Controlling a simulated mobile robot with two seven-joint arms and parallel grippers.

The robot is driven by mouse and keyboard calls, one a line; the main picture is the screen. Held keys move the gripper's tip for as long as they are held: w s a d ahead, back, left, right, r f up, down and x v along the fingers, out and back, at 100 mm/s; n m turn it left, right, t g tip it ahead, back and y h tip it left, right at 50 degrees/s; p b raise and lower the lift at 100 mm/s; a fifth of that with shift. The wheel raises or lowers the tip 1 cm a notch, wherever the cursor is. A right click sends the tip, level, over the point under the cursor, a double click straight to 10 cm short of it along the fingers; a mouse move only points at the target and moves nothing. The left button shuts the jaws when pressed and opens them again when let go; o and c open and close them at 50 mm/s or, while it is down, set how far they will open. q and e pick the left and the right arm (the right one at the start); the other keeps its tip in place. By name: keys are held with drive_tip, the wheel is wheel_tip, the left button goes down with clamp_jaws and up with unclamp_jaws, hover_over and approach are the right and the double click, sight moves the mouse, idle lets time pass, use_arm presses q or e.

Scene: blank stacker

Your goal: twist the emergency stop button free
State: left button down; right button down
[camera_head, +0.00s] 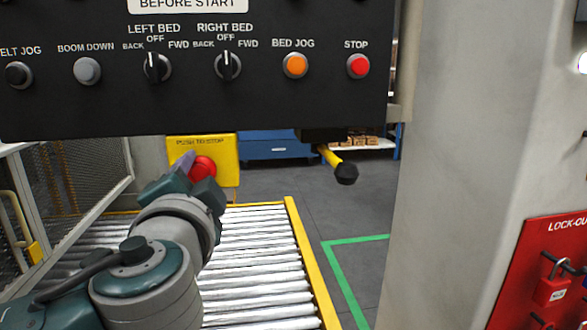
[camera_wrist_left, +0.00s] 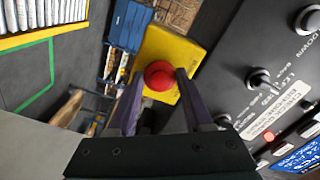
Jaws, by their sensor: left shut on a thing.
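The emergency stop button (camera_head: 204,168) is a red mushroom head on a yellow box (camera_head: 228,150) labelled "PUSH TO STOP", below the black control panel. My left gripper (camera_head: 196,172) reaches it from below and partly covers it and the box. In the left wrist view the red button (camera_wrist_left: 159,75) sits between the two purple-grey fingers of my left gripper (camera_wrist_left: 158,82), one on each side. The gripper is shut on the button, with the yellow box (camera_wrist_left: 170,46) behind. My right gripper is not in view.
The black control panel (camera_head: 200,105) with knobs and buttons hangs just above my left gripper. A roller conveyor (camera_head: 255,265) with yellow rails lies below. A yellow lever with a black knob (camera_head: 346,174) juts out to the right. A grey column (camera_head: 480,160) stands further right.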

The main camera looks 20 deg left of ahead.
use_arm(q)
drive_tip(key=m+p, duration=0.1)
drive_tip(key=m, duration=0.1)
drive_tip(key=shift+r+m, duration=0.1)
drive_tip(key=shift+m, duration=0.3)
drive_tip(key=shift+m+p, duration=0.4)
drive_tip(key=shift+m, duration=0.5)
drive_tip(key=shift+c, duration=1.4)
unclamp_jaws()
drive_tip(key=v, duration=1)
